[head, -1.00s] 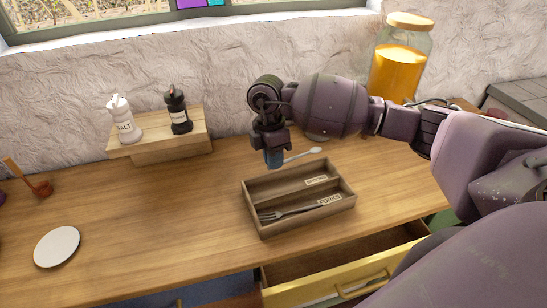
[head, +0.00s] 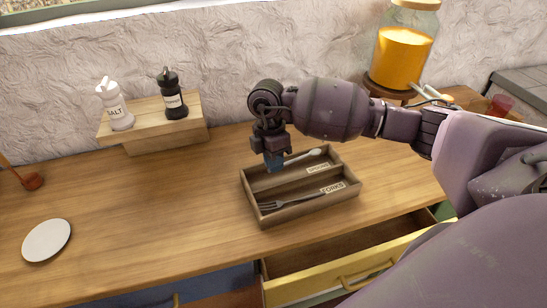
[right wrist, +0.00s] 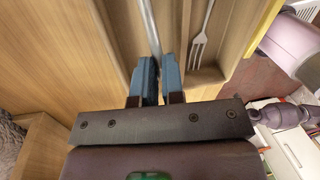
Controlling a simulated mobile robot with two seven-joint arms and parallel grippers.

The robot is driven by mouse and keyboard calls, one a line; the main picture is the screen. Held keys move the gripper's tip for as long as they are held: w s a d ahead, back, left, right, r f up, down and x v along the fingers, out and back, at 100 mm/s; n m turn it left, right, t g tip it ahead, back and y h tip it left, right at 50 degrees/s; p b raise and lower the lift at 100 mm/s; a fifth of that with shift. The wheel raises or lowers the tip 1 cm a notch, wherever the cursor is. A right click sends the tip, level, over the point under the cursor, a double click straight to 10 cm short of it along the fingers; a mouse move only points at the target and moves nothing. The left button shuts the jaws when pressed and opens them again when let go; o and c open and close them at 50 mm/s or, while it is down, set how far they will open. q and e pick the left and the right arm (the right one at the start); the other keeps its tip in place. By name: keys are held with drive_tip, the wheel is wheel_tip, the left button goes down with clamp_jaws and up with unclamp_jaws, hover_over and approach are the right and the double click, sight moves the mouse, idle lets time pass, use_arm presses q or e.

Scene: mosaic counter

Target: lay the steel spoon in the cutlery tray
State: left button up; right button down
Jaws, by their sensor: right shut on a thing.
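The steel spoon (head: 303,156) is held by my right gripper (head: 275,164), with its bowl pointing right in the head view. The gripper is shut on its handle, and the spoon also shows between the blue fingers in the right wrist view (right wrist: 151,30). The wooden cutlery tray (head: 310,206) has two compartments. The spoon is over the rear one, which bears a label; whether it touches the tray floor I cannot tell. A fork (head: 290,202) lies in the front compartment, labelled FORKS. My left gripper is not in view.
An open yellow drawer (head: 345,272) juts out below the tray. A small wooden shelf (head: 160,133) with salt (head: 114,108) and pepper (head: 172,98) shakers stands at the back left. A large jar (head: 403,55) stands back right. A white disc (head: 47,240) lies front left; the counter between is clear.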

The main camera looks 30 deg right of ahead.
drive_tip(key=c, duration=1.2)
unclamp_jaws()
drive_tip(key=shift+o, duration=0.3)
drive_tip(key=shift+w+r, duration=0.1)
drive_tip(key=shift+r, duration=0.35)
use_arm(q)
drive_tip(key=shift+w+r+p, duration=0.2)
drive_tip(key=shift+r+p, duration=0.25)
use_arm(e)
wheel_tip(320, 180, up, 10)
drive_tip(key=w, duration=0.2)
drive_tip(key=shift+f, duration=0.15)
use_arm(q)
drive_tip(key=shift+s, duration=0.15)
use_arm(e)
drive_tip(key=shift+s, duration=0.15)
